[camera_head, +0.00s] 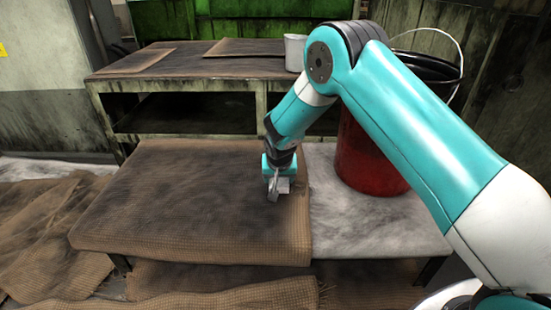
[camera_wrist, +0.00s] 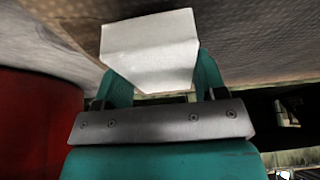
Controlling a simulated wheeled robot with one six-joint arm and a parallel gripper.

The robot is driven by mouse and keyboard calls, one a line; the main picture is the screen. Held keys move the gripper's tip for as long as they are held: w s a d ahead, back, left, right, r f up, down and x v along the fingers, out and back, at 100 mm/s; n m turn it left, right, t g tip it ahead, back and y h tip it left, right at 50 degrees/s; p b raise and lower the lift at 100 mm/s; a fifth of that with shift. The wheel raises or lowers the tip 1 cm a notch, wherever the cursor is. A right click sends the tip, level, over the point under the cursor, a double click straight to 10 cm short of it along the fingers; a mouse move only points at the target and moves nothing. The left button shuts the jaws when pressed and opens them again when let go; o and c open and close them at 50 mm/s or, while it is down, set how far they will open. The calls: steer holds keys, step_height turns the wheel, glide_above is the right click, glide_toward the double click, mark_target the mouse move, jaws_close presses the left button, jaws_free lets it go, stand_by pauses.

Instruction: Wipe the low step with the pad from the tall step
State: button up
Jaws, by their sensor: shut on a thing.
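The low step (camera_head: 190,205) is a low bench covered with a brown woven cloth with dark smudges; its right part is a bare pale top (camera_head: 365,215). The tall step (camera_head: 185,62) stands behind it. My gripper (camera_head: 277,185) is over the right part of the brown cloth. It is shut on a pale block-shaped pad (camera_wrist: 150,48), which fills the space between the teal fingers in the wrist view. The pad is at or just above the cloth; I cannot tell if it touches. In the head view the pad shows only as a small grey shape.
A red bucket (camera_head: 365,160) with a wire handle stands on the pale top, right of my gripper and partly behind my arm. A white cup (camera_head: 294,52) and flat brown cloths (camera_head: 245,47) are on the tall step. Crumpled sacking (camera_head: 45,225) lies at the left.

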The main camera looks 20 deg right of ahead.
steer(key=shift+d+r+p, duration=0.15)
steer(key=shift+r+p, duration=2.15)
steer(key=shift+r, duration=0.55)
